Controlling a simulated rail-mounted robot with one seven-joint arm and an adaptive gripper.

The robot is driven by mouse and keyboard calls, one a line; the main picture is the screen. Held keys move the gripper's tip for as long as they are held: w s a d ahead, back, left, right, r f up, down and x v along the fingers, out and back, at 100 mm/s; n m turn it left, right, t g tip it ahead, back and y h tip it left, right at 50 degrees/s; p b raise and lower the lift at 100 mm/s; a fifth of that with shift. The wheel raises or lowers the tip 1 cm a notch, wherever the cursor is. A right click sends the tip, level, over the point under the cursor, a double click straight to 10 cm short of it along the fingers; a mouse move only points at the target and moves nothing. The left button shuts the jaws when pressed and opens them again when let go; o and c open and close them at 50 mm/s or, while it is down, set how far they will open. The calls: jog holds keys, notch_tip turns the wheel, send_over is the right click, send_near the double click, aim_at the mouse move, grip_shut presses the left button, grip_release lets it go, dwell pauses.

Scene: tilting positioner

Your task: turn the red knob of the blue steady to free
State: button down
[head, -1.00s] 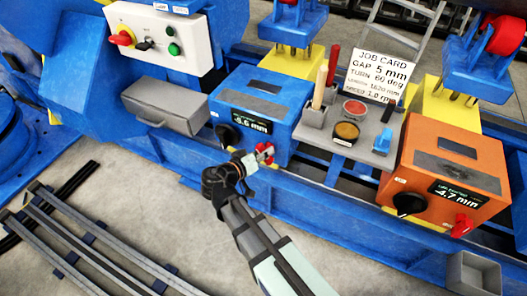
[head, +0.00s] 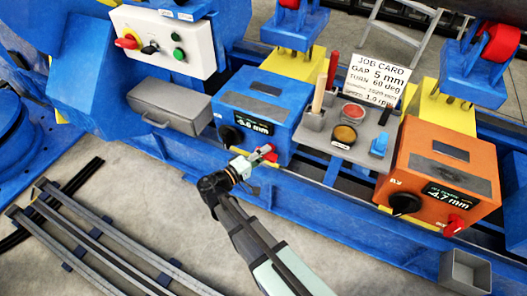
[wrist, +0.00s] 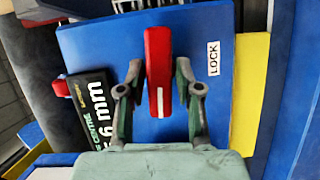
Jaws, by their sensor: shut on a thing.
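The blue steady (head: 285,97) is a blue box with a dark display, standing at the middle of the blue frame in the head view. Its red knob (wrist: 158,55) is a long bar with a white line on its lower part in the wrist view. The bar stands upright in that picture, with a LOCK label (wrist: 213,58) on the blue face to its right. My gripper (wrist: 159,85) is shut on the red knob, one finger on each side. In the head view my gripper (head: 256,158) meets the front of the steady and partly covers the knob.
A black knob (head: 230,135) sits left of the red one on the same face. An orange box (head: 415,150) with its own black and red knobs stands to the right. A grey tool tray (head: 375,145) lies between the boxes. A grey case (head: 170,105) is at left.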

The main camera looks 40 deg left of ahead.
jog(key=shift+n, duration=0.6)
jog(key=c, duration=1)
grip_release()
jog(key=shift+s, duration=0.1)
jog(key=v, duration=1.1)
jog(key=shift+s+f, duration=0.35)
jog(key=shift+s, duration=0.05)
